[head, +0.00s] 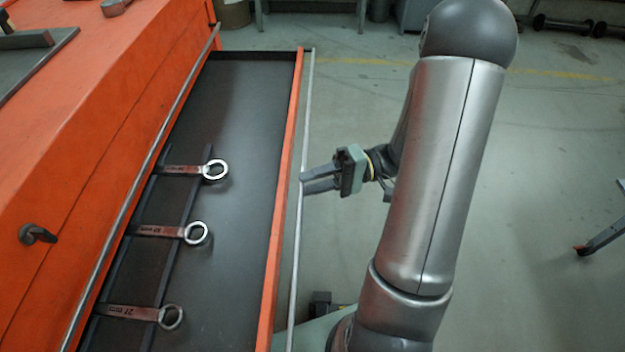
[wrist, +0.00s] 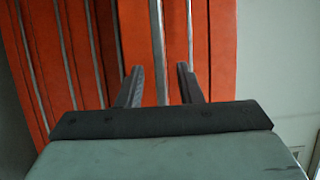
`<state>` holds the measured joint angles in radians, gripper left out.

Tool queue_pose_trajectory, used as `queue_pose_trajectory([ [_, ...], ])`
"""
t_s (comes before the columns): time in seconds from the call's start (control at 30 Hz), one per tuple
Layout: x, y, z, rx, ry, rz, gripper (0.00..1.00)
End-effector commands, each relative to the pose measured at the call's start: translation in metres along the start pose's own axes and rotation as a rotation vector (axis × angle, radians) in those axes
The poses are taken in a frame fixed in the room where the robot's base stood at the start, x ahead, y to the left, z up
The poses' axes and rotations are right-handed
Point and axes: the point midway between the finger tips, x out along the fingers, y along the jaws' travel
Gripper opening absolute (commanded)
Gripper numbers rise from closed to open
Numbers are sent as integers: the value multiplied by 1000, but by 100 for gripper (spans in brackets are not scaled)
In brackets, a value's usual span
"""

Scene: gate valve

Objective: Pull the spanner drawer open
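The spanner drawer (head: 245,110) stands pulled out from the orange cabinet, its dark interior showing in the head view. Three ring spanners (head: 197,233) lie in it across dark rails. Its orange front edge (head: 285,160) carries a long silver bar handle (head: 297,240). My gripper (head: 304,182) is at the handle from the outer side, about midway along it. In the wrist view my gripper (wrist: 160,75) has its two fingers apart, with a silver bar (wrist: 157,45) between them and gaps beside it. I cannot tell whether a finger touches the bar.
The orange cabinet (head: 60,160) fills the left, with another silver bar (head: 150,170) along its face and a dark hook-like fitting (head: 37,235). A grey plate (head: 35,55) lies on top. Open grey floor (head: 540,180) is to the right, with a stand leg (head: 600,240) at the edge.

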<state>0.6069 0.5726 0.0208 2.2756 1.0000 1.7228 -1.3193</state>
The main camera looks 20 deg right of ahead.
Motion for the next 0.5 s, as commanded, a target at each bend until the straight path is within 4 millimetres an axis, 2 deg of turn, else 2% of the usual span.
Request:
queue_pose_trajectory([
  [0.37,-2,0,0,0,1,0,33],
  [0.5,-17,0,0,0,3,0,33],
])
